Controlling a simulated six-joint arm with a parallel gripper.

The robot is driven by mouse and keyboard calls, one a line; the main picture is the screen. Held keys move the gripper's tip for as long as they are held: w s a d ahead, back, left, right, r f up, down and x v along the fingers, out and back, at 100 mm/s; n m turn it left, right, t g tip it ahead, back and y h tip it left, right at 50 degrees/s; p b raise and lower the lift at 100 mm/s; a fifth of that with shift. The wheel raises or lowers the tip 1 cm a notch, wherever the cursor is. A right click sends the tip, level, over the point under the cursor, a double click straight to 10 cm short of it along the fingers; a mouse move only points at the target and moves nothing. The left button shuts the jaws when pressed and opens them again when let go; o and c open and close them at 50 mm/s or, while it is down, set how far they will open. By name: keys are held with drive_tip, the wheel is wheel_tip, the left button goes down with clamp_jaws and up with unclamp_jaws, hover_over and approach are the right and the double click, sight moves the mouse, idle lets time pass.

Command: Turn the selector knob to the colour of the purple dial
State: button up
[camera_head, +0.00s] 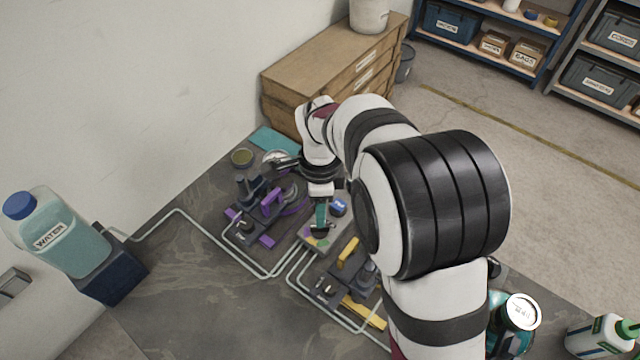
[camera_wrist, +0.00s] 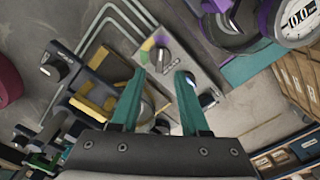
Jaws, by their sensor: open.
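In the head view the panel's coloured sectors (camera_head: 316,241) show just below my gripper. A round white dial with a purple rim (camera_wrist: 298,20) is at the top right of the wrist view. My gripper (camera_wrist: 160,76) has teal fingers, open and apart, with the knob showing between and beyond their tips. It also shows over the panel in the head view (camera_head: 320,218).
A purple-marked lever frame (camera_head: 265,207) stands left of the panel and a yellow-marked one (camera_head: 347,275) to its lower right. Pale pipes (camera_head: 190,215) run over the dark tabletop. A blue button (camera_head: 338,207) is close by. A water jug (camera_head: 55,235) stands far left.

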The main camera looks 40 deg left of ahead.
wheel_tip(320, 180, up, 10)
drive_tip(key=shift+f, duration=0.2)
drive_tip(key=d+r+n, duration=0.1)
drive_tip(key=d+r, duration=0.3)
drive_tip(key=d, duration=0.9)
drive_tip(key=s+d+f+n+y, duration=0.1)
drive_tip(key=s+d+f+n, duration=0.1)
drive_tip(key=s+d, duration=1.2)
drive_tip(key=d+n, duration=0.1)
drive_tip(key=d, duration=0.2)
drive_tip(key=shift+s+f+y, duration=0.2)
drive_tip(key=shift+f+y, duration=0.05)
drive_tip(key=shift+y, duration=0.15)
